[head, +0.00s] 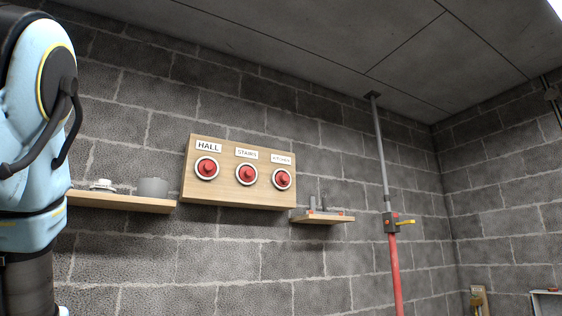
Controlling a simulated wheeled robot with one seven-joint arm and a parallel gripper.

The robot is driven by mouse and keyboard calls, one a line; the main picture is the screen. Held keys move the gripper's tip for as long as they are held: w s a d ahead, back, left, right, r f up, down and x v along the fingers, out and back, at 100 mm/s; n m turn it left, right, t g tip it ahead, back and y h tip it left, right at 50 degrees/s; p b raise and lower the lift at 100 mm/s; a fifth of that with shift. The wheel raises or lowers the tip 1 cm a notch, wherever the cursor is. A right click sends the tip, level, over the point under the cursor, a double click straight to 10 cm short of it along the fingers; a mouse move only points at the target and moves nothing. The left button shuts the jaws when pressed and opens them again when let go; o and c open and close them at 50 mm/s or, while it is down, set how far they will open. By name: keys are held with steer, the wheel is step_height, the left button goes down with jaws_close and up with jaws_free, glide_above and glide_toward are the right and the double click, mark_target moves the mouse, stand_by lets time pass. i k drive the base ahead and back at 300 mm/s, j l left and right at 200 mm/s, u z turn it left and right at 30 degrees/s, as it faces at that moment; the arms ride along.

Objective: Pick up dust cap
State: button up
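A wooden board on the block wall carries three round red pieces in white rings. They look like caps: one under the HALL label (207,168), one under the STAIRS label (246,174) and one under the KITCHEN label (282,179). I cannot tell which thing here is the dust cap. On the left wooden shelf (125,203) are a low white round piece (102,185) and a grey cylinder (153,187). My blue arm fills the left edge, and my gripper is not in view.
A small shelf (322,219) right of the board holds small grey and red pieces. A vertical pipe (396,277), red below, has a valve with a yellow handle (405,222). Low at the right are a small wooden piece (479,300) and a white-edged unit (545,293).

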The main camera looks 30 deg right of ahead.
mark_target(282, 178)
steer(key=l+u, duration=0.15)
steer(key=u, duration=0.6)
steer(key=l+u, duration=0.25)
steer(key=l, duration=0.15)
steer(key=k+l+u, duration=0.1)
steer(key=l+u, duration=0.15)
steer(key=l, duration=0.15)
steer(key=k+l+u, duration=0.25)
steer(key=l, duration=0.15)
steer(key=l+u, duration=0.2)
steer(key=l, duration=0.2)
